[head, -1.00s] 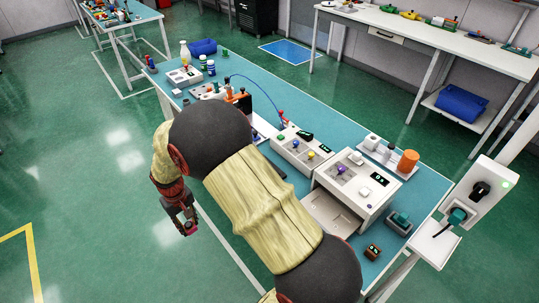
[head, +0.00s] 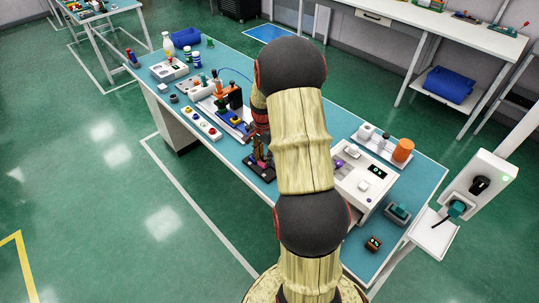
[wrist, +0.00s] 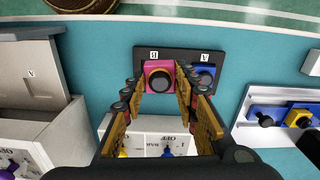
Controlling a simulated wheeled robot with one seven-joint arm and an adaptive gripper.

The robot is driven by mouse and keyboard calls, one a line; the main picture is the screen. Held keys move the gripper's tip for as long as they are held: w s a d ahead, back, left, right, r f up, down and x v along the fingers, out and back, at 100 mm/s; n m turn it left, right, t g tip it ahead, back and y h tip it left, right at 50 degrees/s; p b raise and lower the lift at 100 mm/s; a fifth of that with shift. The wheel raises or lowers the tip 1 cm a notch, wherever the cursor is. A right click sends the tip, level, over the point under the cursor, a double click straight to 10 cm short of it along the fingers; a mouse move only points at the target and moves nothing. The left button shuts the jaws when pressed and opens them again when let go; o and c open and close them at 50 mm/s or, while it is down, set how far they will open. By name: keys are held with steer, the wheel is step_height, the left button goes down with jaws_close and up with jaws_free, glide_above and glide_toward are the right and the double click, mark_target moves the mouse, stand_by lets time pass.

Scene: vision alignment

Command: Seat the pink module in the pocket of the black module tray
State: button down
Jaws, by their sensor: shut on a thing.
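The pink module (wrist: 160,77), with a round dark knob on top, is between the fingers of my gripper (wrist: 160,84) in the wrist view. My gripper is shut on it from both sides. It is over or in the pocket marked B of the black module tray (wrist: 179,54); I cannot tell how deep it sits. A blue module (wrist: 204,76) with a dark knob is in the tray beside it, at the mark A. In the head view the tray (head: 266,177) lies near the table's front edge, and my arm hides part of it and of my gripper.
A white panel with switches lies below the tray in the wrist view, under my fingers. A white box with an open drawer (wrist: 38,120) is at left. A white rack with blue and yellow parts (wrist: 268,117) is at right. Bare teal table (wrist: 100,62) lies around the tray.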

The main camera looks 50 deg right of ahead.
steer(key=shift+s+d+m, duration=0.6)
steer(key=shift+s+d, duration=0.1)
steer(key=shift+d, duration=0.25)
steer(key=shift+f+b, duration=1.45)
steer(key=shift+f, duration=0.45)
steer(key=shift+r+p, duration=0.1)
steer(key=shift+p, duration=0.25)
steer(key=shift+f, duration=0.35)
steer(key=shift+a+f, duration=0.1)
steer(key=shift+f, duration=0.2)
steer(key=shift+f, duration=0.55)
stand_by(0.6)
steer(key=c, duration=1.3)
jaws_free()
steer(key=shift+c, duration=0.2)
steer(key=shift+o, duration=0.2)
